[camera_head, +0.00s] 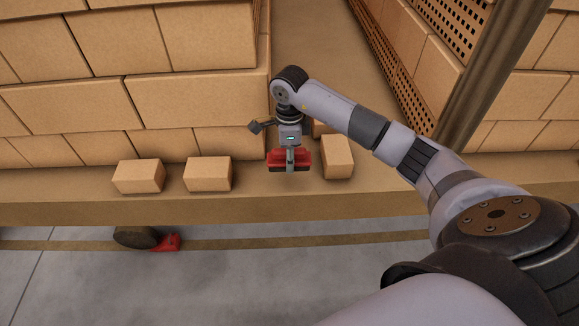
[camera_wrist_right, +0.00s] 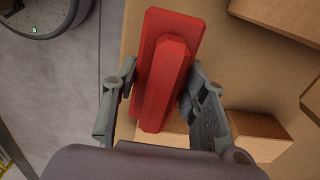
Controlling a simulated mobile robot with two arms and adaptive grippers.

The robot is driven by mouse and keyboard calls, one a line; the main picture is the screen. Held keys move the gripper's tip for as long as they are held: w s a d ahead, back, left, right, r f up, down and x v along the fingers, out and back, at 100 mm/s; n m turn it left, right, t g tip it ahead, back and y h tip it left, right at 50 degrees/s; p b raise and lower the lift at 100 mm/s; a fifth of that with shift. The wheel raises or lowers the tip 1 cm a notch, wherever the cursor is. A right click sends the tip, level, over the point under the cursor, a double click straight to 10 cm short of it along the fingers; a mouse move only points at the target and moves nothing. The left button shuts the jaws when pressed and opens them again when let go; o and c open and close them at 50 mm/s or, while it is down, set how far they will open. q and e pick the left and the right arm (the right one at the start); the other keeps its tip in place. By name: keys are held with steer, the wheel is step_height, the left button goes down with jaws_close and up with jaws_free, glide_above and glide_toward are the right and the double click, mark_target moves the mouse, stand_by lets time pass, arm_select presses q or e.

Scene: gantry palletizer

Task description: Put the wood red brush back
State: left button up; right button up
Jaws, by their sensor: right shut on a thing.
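The red brush (camera_head: 303,159) is held in my right gripper (camera_head: 290,161) over the front part of the wooden platform, between small cartons in the head view. In the right wrist view the brush (camera_wrist_right: 168,60) is a long red block with a raised ridge, lying lengthwise between the two fingers of my right gripper (camera_wrist_right: 163,82). Its near end is close to the palm. I cannot tell whether the brush touches the platform. My left gripper is not in view.
Small cartons stand on the platform (camera_head: 80,208): two at left (camera_head: 138,176) (camera_head: 208,174), one just right of the brush (camera_head: 338,157). Large stacked cartons (camera_head: 190,100) rise behind. A red piece (camera_head: 167,242) sits beside a dark rounded object below. A metal post (camera_head: 490,75) stands at right.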

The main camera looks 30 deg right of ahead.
mark_target(289, 178)
steer(key=shift+f, duration=0.55)
step_height(289, 178, down, 3)
steer(key=shift+f, duration=0.45)
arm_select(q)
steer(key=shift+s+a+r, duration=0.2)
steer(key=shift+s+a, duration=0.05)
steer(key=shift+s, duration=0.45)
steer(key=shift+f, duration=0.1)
arm_select(e)
steer(key=shift+f, duration=0.1)
steer(key=shift+f, duration=0.15)
steer(key=o, duration=1.1)
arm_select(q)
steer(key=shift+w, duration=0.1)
